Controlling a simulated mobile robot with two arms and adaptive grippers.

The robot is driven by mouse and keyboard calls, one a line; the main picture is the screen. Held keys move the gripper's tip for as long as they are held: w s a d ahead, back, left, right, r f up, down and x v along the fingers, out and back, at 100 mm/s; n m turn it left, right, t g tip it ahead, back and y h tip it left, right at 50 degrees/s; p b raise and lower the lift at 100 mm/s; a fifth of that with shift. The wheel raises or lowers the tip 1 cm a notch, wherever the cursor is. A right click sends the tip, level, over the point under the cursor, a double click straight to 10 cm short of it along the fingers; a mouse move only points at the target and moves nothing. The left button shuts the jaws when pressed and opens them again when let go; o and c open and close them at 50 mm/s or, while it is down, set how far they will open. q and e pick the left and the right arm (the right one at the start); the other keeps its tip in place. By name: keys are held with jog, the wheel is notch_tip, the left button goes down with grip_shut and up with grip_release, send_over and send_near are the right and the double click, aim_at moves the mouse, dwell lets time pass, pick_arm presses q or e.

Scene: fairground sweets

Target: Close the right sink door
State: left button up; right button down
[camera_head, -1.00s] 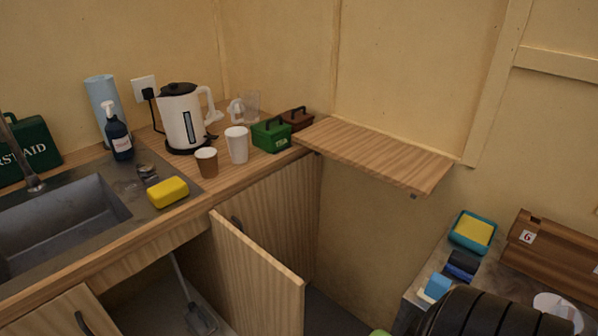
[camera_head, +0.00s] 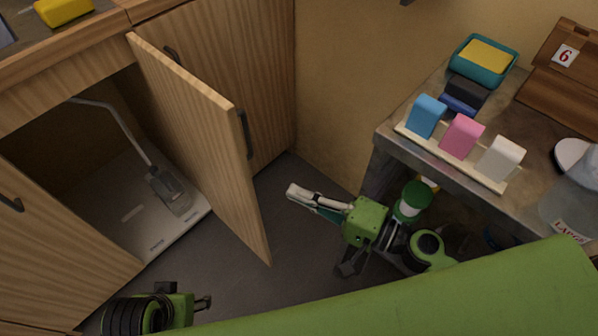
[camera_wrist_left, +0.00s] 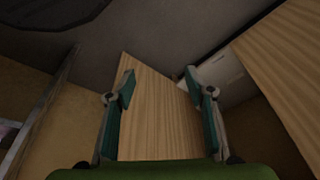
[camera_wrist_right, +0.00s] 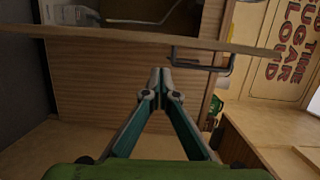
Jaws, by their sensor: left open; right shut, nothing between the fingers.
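The right sink door (camera_head: 205,135) stands open in the head view, swung out from the wooden counter front. Its dark bar handle (camera_head: 244,133) is on the face toward the right. My right gripper (camera_head: 292,193) is shut and empty, to the right of the door and apart from it. In the right wrist view, the shut fingertips (camera_wrist_right: 160,72) point toward the door, seen nearly edge-on (camera_wrist_right: 120,36), with its handle (camera_wrist_right: 200,66) just right of them. My left gripper (camera_head: 205,303) is low at the left in the head view. The left wrist view shows its fingers (camera_wrist_left: 157,85) open, with a wooden panel beyond.
A side table (camera_head: 400,150) on the right holds blue, pink and white blocks. Dark floor (camera_head: 290,250) lies between the door and my right arm. My green body part crosses the bottom.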

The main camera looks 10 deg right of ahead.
pick_arm(q)
notch_tip(320, 180, down, 8)
jog(key=p, duration=0.2)
jog(key=shift+w+d+f+g+p, duration=0.25)
jog(key=shift+w+d+g+p, duration=0.05)
jog(key=shift+w+d, duration=0.1)
pick_arm(e)
jog(key=w+a+r, duration=0.2)
jog(key=w+a, duration=0.4)
jog(key=a, duration=0.1)
jog(key=shift+a+y, duration=0.25)
jog(key=shift+y, duration=0.05)
